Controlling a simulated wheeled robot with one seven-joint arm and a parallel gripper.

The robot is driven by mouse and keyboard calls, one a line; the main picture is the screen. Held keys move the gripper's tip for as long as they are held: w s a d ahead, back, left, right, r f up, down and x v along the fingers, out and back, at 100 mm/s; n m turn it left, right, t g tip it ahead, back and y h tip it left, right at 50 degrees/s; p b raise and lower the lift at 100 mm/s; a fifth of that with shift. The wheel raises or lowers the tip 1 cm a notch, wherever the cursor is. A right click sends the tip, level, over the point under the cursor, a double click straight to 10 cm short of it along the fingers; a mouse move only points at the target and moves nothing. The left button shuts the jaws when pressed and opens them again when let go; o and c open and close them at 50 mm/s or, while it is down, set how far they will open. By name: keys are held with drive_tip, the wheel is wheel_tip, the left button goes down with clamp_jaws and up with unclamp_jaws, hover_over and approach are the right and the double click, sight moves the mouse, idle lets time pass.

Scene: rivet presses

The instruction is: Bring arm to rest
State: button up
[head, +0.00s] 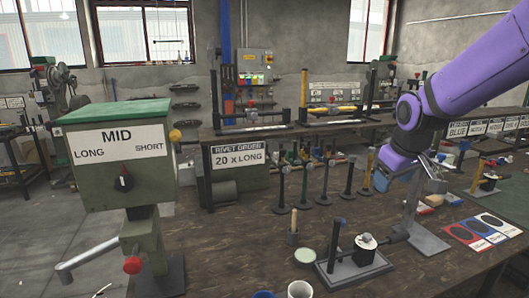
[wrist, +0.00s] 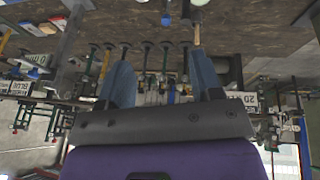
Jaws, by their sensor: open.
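My purple arm reaches in from the upper right of the head view. My gripper (head: 382,180) hangs at its end over the right part of the workbench (head: 225,240), clear of the wood. In the wrist view my gripper (wrist: 163,82) shows two blue fingers set wide apart with nothing between them. That view is upside down, with the bench at the top. My fingers are partly hidden behind my arm in the head view.
A green press marked MID (head: 120,150) stands at the left. Several upright posts (head: 325,182) stand mid-bench. A black fixture (head: 352,262), a wooden-handled tool (head: 293,228) and cups (head: 300,289) are at the front. Coloured cards (head: 465,238) lie right. Bare wood is left of centre.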

drive_tip(key=s+r+m, duration=0.2)
drive_tip(key=s+r, duration=0.1)
drive_tip(key=s, duration=0.9)
drive_tip(key=s+d+r+m+t, duration=0.1)
drive_tip(key=s+r+m, duration=0.1)
drive_tip(key=s, duration=1)
drive_tip(key=shift+s+r, duration=0.15)
drive_tip(key=shift+r, duration=0.75)
